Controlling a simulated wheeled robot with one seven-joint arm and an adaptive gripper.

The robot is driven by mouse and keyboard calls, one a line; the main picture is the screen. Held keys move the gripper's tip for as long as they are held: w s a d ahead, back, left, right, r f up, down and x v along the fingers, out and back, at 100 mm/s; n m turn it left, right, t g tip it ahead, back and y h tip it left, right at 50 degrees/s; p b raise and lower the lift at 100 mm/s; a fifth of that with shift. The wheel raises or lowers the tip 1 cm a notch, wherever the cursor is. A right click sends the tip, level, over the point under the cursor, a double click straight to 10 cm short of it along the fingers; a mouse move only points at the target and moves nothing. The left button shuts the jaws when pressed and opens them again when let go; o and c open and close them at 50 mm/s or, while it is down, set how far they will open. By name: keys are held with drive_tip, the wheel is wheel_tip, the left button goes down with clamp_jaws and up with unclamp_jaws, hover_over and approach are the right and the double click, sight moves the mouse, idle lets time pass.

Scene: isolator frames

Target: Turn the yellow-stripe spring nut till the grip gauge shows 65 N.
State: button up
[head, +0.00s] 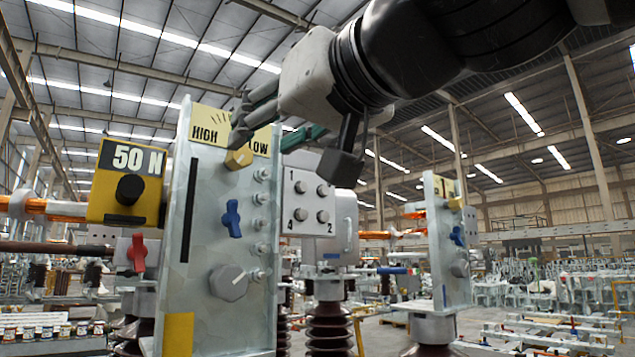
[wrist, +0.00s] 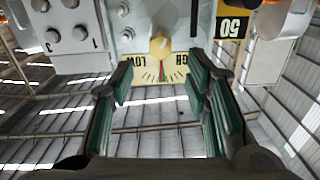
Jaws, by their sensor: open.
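The near pale metal panel (head: 208,200) carries a yellow HIGH/LOW dial plate with a yellow knob (head: 240,157). The knob also shows in the wrist view (wrist: 160,45), upside down, with a red mark on the dial. A yellow box gauge (head: 125,182) reading 50 N, with a black knob, sits left of the panel. Part of it shows in the wrist view (wrist: 233,27). A grey hex nut (head: 229,283) sits low on the panel. I cannot tell which part is the yellow-stripe nut. My gripper (head: 265,135) is open and empty in front of the dial; its fingers (wrist: 160,78) flank the yellow knob, apart from it.
A blue handle (head: 232,218) and several bolts are on the panel. A red handle (head: 138,252) is at its left. A grey box (head: 312,200) with several numbered terminals stands behind. A second similar panel (head: 446,240) stands right.

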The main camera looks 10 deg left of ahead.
sight(244, 151)
drive_tip(key=p+x, duration=0.1)
drive_tip(key=x, duration=0.6)
drive_tip(key=shift+w+a, duration=0.15)
clamp_jaws()
